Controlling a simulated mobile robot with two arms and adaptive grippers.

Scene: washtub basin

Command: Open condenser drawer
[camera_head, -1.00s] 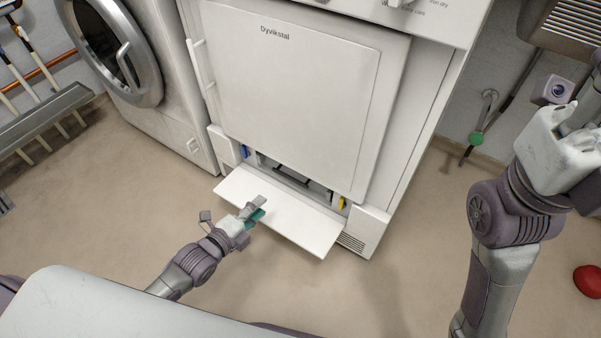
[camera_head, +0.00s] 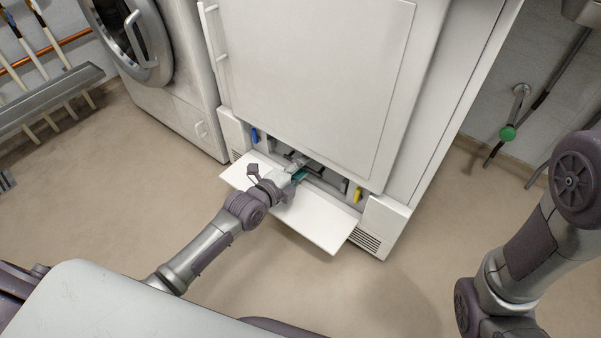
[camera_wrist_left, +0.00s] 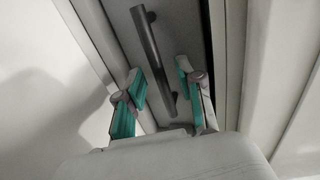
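The white dryer (camera_head: 310,75) stands ahead with its lower flap (camera_head: 312,222) folded down. Behind the flap is the condenser compartment. In the left wrist view a dark bar handle (camera_wrist_left: 155,58) runs along the grey condenser drawer front (camera_wrist_left: 122,20). My left gripper (camera_head: 300,168) reaches over the flap to the opening. In the left wrist view its teal-padded fingers (camera_wrist_left: 162,82) are apart, one on each side of the handle's lower end, with no clear contact. In the head view the gripper hides most of the handle. My right arm is at the right edge; its gripper is out of frame.
A blue lever (camera_head: 254,135) and a yellow lever (camera_head: 357,195) sit at the two ends of the opening. A washing machine (camera_head: 165,80) stands to the left. A green-knobbed tap (camera_head: 507,133) is on the right wall. The floor in front is clear.

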